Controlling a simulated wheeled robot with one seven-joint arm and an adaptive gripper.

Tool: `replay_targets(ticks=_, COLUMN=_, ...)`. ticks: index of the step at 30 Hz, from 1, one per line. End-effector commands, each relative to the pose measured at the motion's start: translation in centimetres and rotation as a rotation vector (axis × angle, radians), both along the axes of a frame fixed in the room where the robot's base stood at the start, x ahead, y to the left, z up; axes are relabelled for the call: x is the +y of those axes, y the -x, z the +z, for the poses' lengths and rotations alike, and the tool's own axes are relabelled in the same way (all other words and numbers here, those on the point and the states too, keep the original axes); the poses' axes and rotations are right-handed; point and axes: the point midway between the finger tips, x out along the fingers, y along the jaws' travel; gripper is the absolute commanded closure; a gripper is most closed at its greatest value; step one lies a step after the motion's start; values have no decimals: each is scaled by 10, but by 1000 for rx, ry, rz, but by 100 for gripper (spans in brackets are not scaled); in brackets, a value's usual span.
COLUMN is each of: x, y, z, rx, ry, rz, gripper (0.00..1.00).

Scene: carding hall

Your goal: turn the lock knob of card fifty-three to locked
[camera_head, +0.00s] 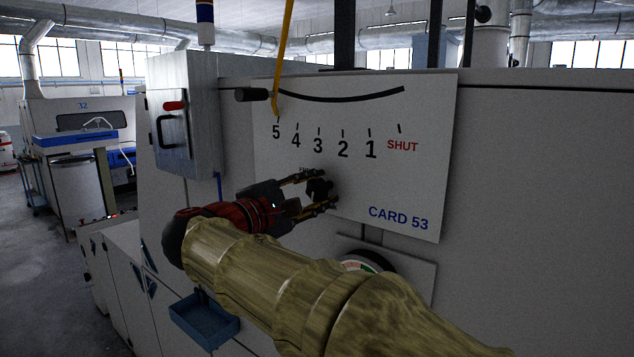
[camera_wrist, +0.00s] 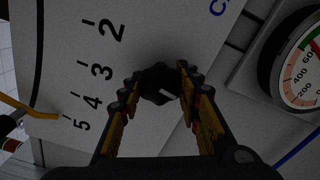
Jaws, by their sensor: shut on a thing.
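The white panel labelled CARD 53 (camera_head: 430,175) fills the middle of the head view, with a scale reading 5 to 1 and SHUT. A black lock knob (camera_head: 318,189) sits on the panel below the scale, with small lettering above it mostly hidden. My gripper (camera_head: 322,190) has its two fingers on either side of the knob and is shut on it. In the wrist view the knob (camera_wrist: 158,84) shows between the fingertips, with a pale mark on its face. I cannot tell which setting the mark points to.
A round gauge (camera_head: 366,262) is below the panel, also in the wrist view (camera_wrist: 304,65). A grey switch box (camera_head: 183,115) and blue tray (camera_head: 204,318) are left.

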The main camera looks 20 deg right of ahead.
Motion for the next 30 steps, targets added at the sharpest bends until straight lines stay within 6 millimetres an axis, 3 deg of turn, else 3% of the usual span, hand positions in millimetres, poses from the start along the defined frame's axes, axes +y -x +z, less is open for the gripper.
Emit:
replay_targets(ticks=12, x=0, y=0, z=-1, rx=140, ry=101, rz=1, gripper=92)
replay_targets(ticks=28, x=0, y=0, z=-3, rx=157, ry=112, rz=0, gripper=92)
replay_targets(ticks=29, x=0, y=0, z=-3, rx=157, ry=112, rz=0, gripper=65)
replay_targets(ticks=30, x=0, y=0, z=-3, rx=157, ry=112, rz=0, gripper=62)
